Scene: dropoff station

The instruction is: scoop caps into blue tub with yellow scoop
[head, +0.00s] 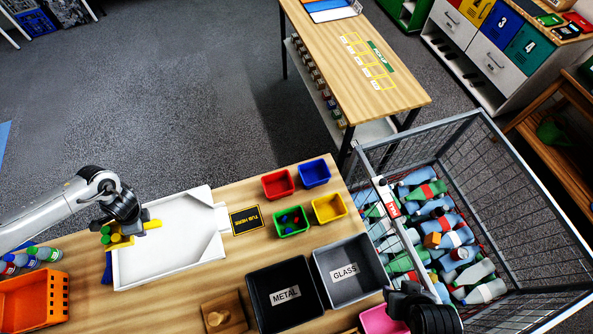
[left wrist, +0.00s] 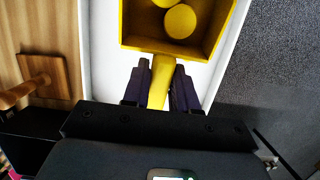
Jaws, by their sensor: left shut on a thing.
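My left gripper (head: 128,228) is shut on the handle of the yellow scoop (head: 120,243), above the left edge of the white tray (head: 195,267). In the left wrist view, the fingers (left wrist: 160,88) straddle the scoop's handle (left wrist: 161,72), and yellow round caps (left wrist: 180,21) lie in its square pan. The visible tray floor looks bare; the arm hides part of it. The blue tub (head: 314,173) stands at the back right of the bench, apart from the scoop. My right gripper (head: 425,312) is at the bottom edge, dark and cut off; its jaws are unclear.
Red (head: 277,184), yellow (head: 329,208) and green (head: 291,221) tubs stand near the blue one; the green holds small caps. A "TUB HERE" mat (head: 246,220) lies beside the tray. METAL (head: 262,310) and GLASS (head: 330,295) bins stand in front. A wire cage (head: 470,128) holds bottles.

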